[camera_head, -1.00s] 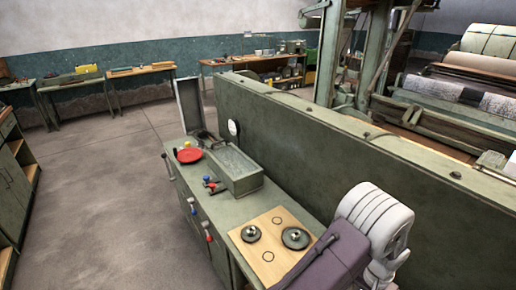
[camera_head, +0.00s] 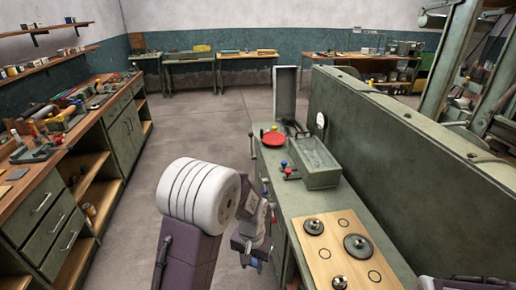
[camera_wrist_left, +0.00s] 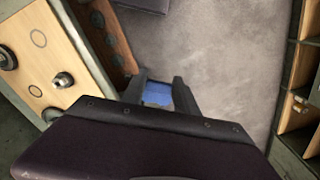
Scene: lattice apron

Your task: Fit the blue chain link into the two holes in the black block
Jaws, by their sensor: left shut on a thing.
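I cannot make out a black block with two holes in either view. My right gripper is not in view.
A tall green panel (camera_head: 370,130) stands behind. A cluttered workbench (camera_head: 100,100) stands left. The floor (camera_head: 190,120) between is clear.

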